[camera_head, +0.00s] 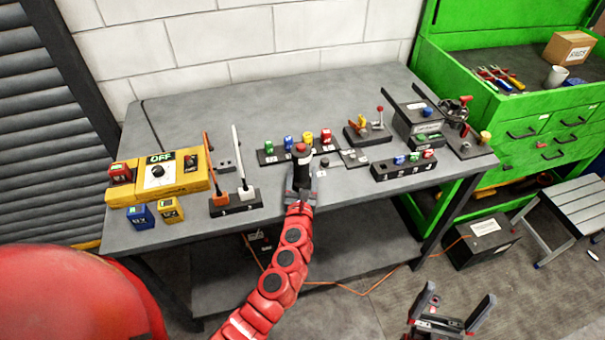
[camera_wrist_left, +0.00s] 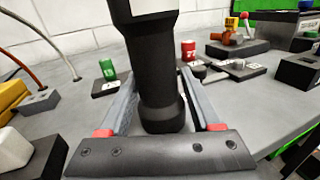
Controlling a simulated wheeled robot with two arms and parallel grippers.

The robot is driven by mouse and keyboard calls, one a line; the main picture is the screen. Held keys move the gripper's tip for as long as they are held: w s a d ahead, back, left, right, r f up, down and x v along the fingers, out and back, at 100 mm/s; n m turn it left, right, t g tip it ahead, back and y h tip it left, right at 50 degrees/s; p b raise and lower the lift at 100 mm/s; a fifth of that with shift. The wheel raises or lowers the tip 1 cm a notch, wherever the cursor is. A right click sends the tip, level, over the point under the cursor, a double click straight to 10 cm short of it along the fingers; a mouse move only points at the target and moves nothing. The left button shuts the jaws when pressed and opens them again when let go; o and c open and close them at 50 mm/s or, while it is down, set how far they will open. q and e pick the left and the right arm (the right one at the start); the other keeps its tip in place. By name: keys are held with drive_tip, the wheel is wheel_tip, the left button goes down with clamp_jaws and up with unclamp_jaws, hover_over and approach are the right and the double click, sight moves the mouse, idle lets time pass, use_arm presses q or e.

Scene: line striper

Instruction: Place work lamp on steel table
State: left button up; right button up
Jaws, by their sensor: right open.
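The work lamp appears to be the dark, upright cylinder with a red top (camera_head: 302,152) at the middle of the steel table's front edge. It fills the middle of the left wrist view (camera_wrist_left: 157,60). My left gripper (camera_head: 303,190) has its fingers on both sides of the lamp's dark body and looks shut on it. Whether the lamp's foot touches the table is hard to tell. The grey steel table (camera_head: 345,225) carries many small items. My right gripper (camera_head: 450,315) is open and empty, low at the right, in front of the table.
A black block of small pieces (camera_head: 404,170) is to the right. A green cabinet (camera_head: 545,120) stands beyond.

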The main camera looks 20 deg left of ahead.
use_arm(q)
drive_tip(key=shift+o, duration=1.1)
drive_tip(key=shift+r, duration=0.15)
drive_tip(key=shift+s+d, duration=0.15)
drive_tip(key=shift+s, duration=0.15)
drive_tip(key=b+v, duration=0.2)
drive_tip(key=v, duration=0.9)
drive_tip(key=shift+s, duration=0.25)
